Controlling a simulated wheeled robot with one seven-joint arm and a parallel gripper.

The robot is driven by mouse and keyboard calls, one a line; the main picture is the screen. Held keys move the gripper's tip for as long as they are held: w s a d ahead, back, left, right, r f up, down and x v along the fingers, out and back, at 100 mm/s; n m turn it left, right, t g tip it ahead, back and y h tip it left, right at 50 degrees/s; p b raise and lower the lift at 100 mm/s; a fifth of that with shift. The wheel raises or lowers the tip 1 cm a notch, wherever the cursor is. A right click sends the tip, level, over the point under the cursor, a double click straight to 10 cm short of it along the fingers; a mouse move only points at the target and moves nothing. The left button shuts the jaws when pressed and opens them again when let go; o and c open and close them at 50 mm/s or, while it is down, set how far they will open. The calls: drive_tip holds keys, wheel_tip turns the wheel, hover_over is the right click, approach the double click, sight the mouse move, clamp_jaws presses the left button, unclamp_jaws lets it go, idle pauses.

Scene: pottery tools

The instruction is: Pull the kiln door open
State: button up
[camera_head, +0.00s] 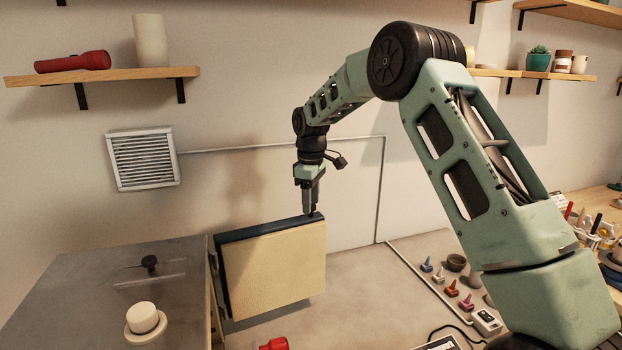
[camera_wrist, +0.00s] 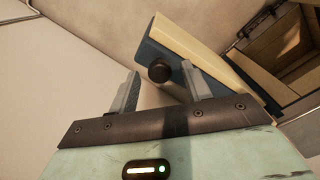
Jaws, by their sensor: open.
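The kiln (camera_head: 100,285) is a grey metal box at the lower left in the head view. Its door (camera_head: 275,275) stands swung open to the right of the body, its cream inner face showing and its dark blue edge on top. The door (camera_wrist: 200,60) also shows in the wrist view with a round black knob (camera_wrist: 160,71). My gripper (camera_head: 314,211) points down at the door's far top corner. In the wrist view my gripper (camera_wrist: 161,88) is open, with the knob ahead between the fingers. I cannot tell whether a finger touches the door.
The kiln's open chamber (camera_wrist: 288,48) shows at the right in the wrist view. A wall vent (camera_head: 143,159) is behind.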

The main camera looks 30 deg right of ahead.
wheel_tip(320, 180, up, 17)
drive_tip(key=b, duration=0.3)
drive_tip(key=shift+f, duration=0.1)
idle(0.5)
